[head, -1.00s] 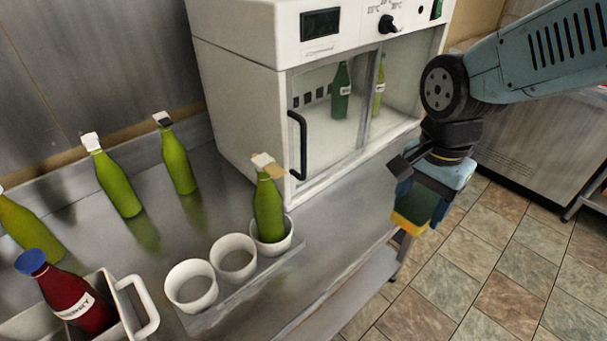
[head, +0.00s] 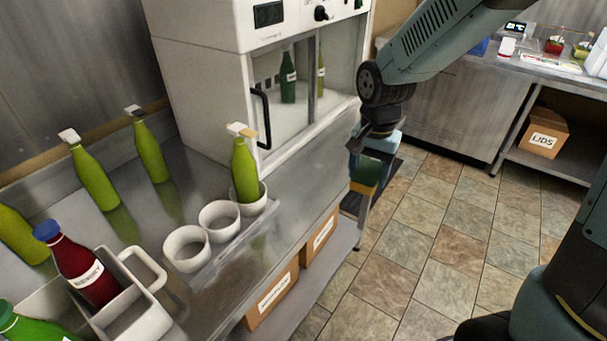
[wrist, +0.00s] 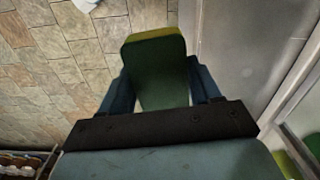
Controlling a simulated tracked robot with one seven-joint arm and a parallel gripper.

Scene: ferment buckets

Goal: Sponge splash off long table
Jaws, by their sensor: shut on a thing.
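My gripper (head: 366,160) is shut on a green sponge (head: 367,174) with a yellow layer. It holds the sponge in the air by the right front edge of the steel table (head: 315,165), beside the white cabinet. In the wrist view the sponge (wrist: 158,75) stands between the two blue fingers, with tiled floor to its left and a steel surface to its right. I cannot make out a splash on the steel table or on the far steel counter (head: 500,62), and I cannot tell which is the long table.
Green bottles (head: 150,152), white cups (head: 186,249) and a white carrier (head: 140,318) with a red bottle (head: 80,268) crowd the table's left part. The white cabinet (head: 205,95) stands behind. Boxes (head: 272,298) sit below. The tiled floor (head: 430,210) at right is clear.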

